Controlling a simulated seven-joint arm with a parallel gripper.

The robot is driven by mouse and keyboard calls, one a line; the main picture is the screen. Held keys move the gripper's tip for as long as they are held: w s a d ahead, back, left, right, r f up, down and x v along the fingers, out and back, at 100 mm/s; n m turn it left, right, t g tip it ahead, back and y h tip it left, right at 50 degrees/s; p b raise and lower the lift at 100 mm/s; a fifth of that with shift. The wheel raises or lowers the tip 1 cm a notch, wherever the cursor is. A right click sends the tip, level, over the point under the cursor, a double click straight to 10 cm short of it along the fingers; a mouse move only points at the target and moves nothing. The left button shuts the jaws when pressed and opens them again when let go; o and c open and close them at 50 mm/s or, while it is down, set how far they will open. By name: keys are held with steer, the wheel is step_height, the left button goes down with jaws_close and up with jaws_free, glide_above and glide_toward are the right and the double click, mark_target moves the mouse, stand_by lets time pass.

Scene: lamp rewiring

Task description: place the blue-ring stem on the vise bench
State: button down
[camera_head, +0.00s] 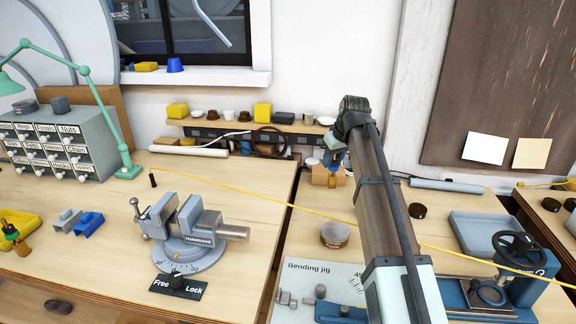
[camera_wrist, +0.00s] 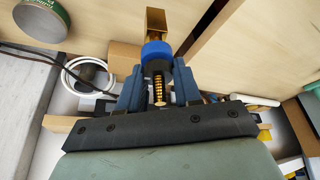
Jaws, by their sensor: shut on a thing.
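My gripper (camera_head: 333,160) is shut on the blue-ring stem (camera_wrist: 157,50). In the wrist view the stem sits between my two blue-grey fingers (camera_wrist: 158,88), with a brass block at one end, a blue ring and a threaded brass rod. In the head view the stem is small and partly hidden, so its exact outline is unclear. My gripper is at the back, right of the vise bench (camera_head: 262,190) and near the gap between the two benches. The vise bench carries a grey vise (camera_head: 190,225) on a round base with a Free/Lock plate (camera_head: 178,286).
A yellow cable (camera_head: 290,206) stretches across both benches. A green lamp (camera_head: 125,150) and labelled drawers (camera_head: 60,145) stand at the back left. A shelf (camera_head: 245,125) holds small parts. The bending jig (camera_head: 330,285) is at the front right. Bare wood lies right of the vise.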

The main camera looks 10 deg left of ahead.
steer(key=shift+r, duration=0.25)
steer(key=shift+a, duration=0.25)
steer(key=s+a+r+n+y, duration=0.1)
steer(key=s+a+n, duration=0.15)
steer(key=a, duration=1.15)
steer(key=s+a+r+n+g, duration=0.1)
steer(key=s+a, duration=0.3)
steer(key=a, duration=0.9)
steer(key=s+a+r+n+y, duration=0.1)
steer(key=s+a+n, duration=0.15)
steer(key=a, duration=1.15)
steer(key=s+a+r+n+g, duration=0.25)
steer(key=s+a+n, duration=0.25)
steer(key=s+a, duration=2.85)
step_height(320, 180, down, 10)
steer(key=shift+w+a, duration=0.2)
steer(key=shift+a, duration=0.15)
steer(key=shift+f, duration=0.25)
steer(key=c, duration=0.8)
jaws_free()
